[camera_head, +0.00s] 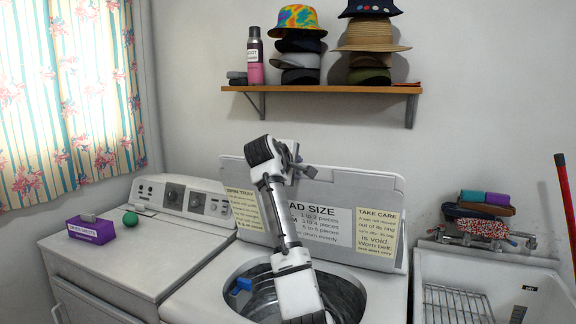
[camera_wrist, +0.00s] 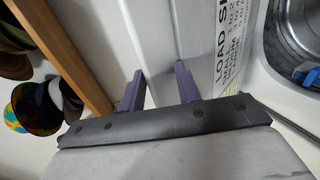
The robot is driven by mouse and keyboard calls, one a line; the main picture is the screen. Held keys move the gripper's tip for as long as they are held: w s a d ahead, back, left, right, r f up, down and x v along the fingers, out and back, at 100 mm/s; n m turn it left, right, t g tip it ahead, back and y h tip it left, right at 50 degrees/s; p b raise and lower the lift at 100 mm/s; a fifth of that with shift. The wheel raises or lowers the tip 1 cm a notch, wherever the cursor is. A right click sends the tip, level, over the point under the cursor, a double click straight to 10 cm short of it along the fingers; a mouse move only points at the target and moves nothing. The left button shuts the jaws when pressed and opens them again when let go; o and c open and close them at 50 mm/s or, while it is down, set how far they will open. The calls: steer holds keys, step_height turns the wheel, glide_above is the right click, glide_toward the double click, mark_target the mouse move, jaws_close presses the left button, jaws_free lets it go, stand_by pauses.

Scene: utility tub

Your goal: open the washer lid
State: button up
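The washer lid (camera_head: 330,208) is grey-white with printed labels. It stands raised, leaning back behind the open drum (camera_head: 345,292) of the washer. My gripper (camera_head: 300,166) is at the lid's upper edge, with my arm reaching over the drum in front of the lid. In the wrist view, the two purple fingers of my gripper (camera_wrist: 160,88) are spread apart, with the lid (camera_wrist: 205,40) just beyond them. I cannot tell whether a finger touches the lid. The drum also shows at the right of the wrist view (camera_wrist: 290,40).
A wooden shelf (camera_head: 320,89) with hats and a spray can is on the wall above the lid. A dryer (camera_head: 135,245) with a purple box (camera_head: 90,230) and a green ball (camera_head: 130,218) stands left. A utility sink (camera_head: 490,265) stands right. A blue object (camera_head: 241,285) is at the drum.

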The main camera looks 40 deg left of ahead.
steer(key=b+v, duration=0.4)
steer(key=v, duration=0.9)
steer(key=shift+b, duration=0.35)
steer(key=shift+s+r, duration=0.15)
